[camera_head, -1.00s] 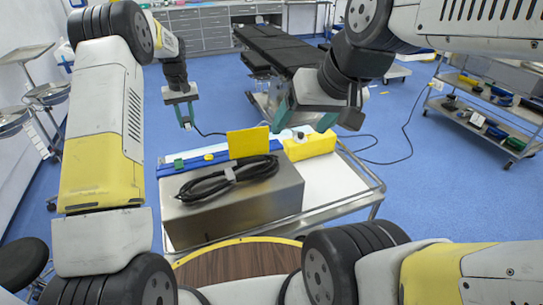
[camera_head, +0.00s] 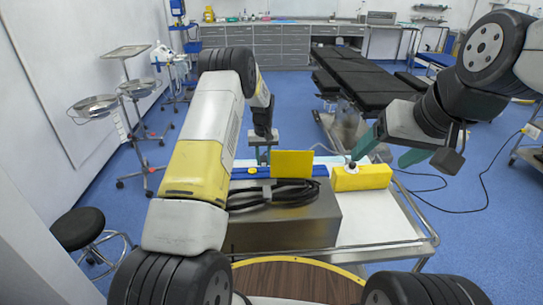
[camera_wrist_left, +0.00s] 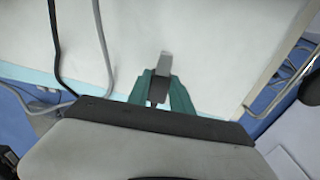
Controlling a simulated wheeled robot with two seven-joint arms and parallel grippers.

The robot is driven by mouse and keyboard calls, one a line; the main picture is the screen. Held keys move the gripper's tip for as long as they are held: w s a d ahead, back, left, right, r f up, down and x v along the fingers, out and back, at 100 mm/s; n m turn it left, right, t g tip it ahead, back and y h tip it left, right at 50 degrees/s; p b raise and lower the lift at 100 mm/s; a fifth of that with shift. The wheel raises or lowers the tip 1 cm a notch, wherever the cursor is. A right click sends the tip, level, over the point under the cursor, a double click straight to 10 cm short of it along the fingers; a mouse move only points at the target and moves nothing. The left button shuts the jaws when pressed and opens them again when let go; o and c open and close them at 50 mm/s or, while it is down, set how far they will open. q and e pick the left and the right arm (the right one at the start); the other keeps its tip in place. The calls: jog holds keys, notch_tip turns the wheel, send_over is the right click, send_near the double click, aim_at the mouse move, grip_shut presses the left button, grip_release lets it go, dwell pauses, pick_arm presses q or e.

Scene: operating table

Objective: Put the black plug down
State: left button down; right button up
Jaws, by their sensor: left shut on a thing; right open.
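The black plug (camera_wrist_left: 158,90) is between the teal fingers of my left gripper (camera_wrist_left: 159,84) in the left wrist view, with a light grey tip pointing away from the wrist. A white surface lies beyond it; whether the plug touches it I cannot tell. In the head view, my left gripper (camera_head: 263,155) is at the far side of the trolley, behind the steel box, and its fingertips are partly hidden. My right gripper (camera_head: 388,152) is open and empty, above and right of the yellow block.
A steel box (camera_head: 285,228) carries a coiled black cable (camera_head: 290,192) and stands on the white trolley (camera_head: 375,218). Bare white trolley top lies right of the box.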

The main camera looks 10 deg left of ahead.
aim_at(263, 160)
pick_arm(q)
jog(key=shift+f, duration=1.25)
jog(key=shift+f, duration=0.3)
jog(key=shift+f, duration=0.35)
jog(key=c, duration=1.1)
grip_release()
jog(key=shift+c, duration=0.2)
